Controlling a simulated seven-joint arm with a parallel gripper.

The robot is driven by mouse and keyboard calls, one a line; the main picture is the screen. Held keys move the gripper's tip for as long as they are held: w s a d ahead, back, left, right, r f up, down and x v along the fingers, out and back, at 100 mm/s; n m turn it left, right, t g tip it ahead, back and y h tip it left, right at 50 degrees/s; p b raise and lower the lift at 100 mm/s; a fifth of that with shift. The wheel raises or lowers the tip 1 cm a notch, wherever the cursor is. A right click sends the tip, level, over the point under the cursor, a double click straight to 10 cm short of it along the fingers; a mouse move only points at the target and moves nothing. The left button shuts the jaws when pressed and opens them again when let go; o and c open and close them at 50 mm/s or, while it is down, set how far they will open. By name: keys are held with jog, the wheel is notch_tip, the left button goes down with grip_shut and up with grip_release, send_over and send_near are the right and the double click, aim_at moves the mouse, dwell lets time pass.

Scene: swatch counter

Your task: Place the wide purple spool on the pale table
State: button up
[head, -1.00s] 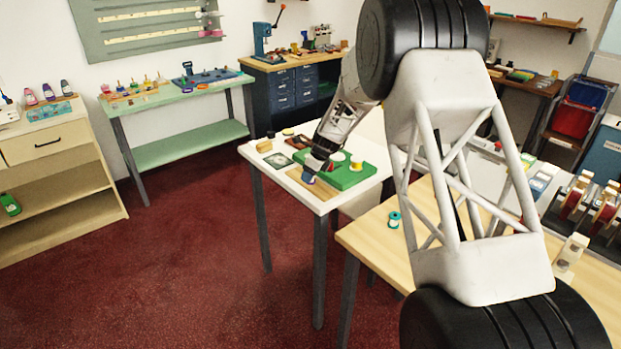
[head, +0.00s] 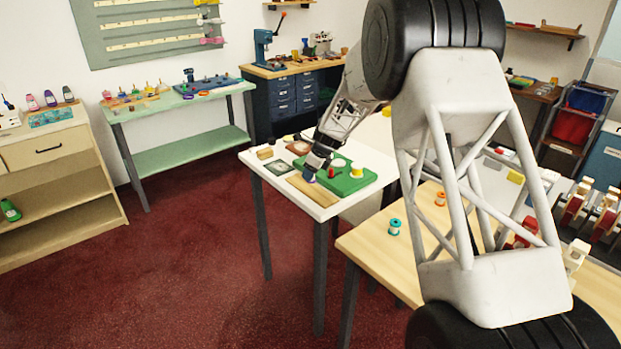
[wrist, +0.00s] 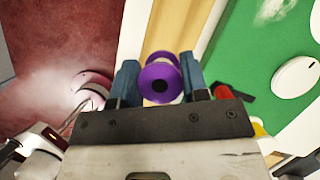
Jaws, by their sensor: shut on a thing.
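The purple spool (wrist: 160,82) is between the two blue fingers of my gripper (wrist: 160,70) in the wrist view. My gripper is shut on it. In the head view my gripper (head: 312,172) is over the white-topped table (head: 262,174), with only a small bit of purple showing at its tip. The spool is above or at a tan wooden board (wrist: 160,25); I cannot tell whether it touches it. A pale wood table (head: 372,243) stands nearer, partly hidden behind my arm.
Beside my gripper lies a green board (head: 345,187) with a yellow spool (head: 357,170) and a red piece on it. A teal spool (head: 394,227) and an orange spool (head: 440,198) stand on the pale wood table. Its front left part is clear.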

jog(key=s+d+r, duration=0.1)
jog(key=s+d, duration=0.3)
jog(key=s, duration=1.1)
jog(key=shift+d, duration=0.15)
dwell(0.6)
jog(key=s+d+f, duration=0.1)
jog(key=s+d, duration=0.5)
jog(key=d, duration=0.8)
jog(key=s+d+f, duration=0.2)
jog(key=s+d, duration=0.4)
jog(key=d, duration=0.9)
jog(key=s+d+f, duration=0.2)
jog(key=s+d, duration=0.4)
jog(key=d, duration=0.8)
jog(key=shift+s+d+f, duration=0.1)
jog(key=shift+d+f, duration=0.1)
jog(key=w+d, duration=0.1)
jog(key=w, duration=0.4)
jog(key=w+d+f, duration=0.1)
jog(key=w+d, duration=0.1)
jog(key=w, duration=0.3)
jog(key=w+d, duration=0.2)
jog(key=w, duration=0.3)
jog(key=shift+w+d+f, duration=0.1)
jog(key=shift+f, duration=0.15)
jog(key=shift+f, duration=0.1)
jog(key=shift+f, duration=1.65)
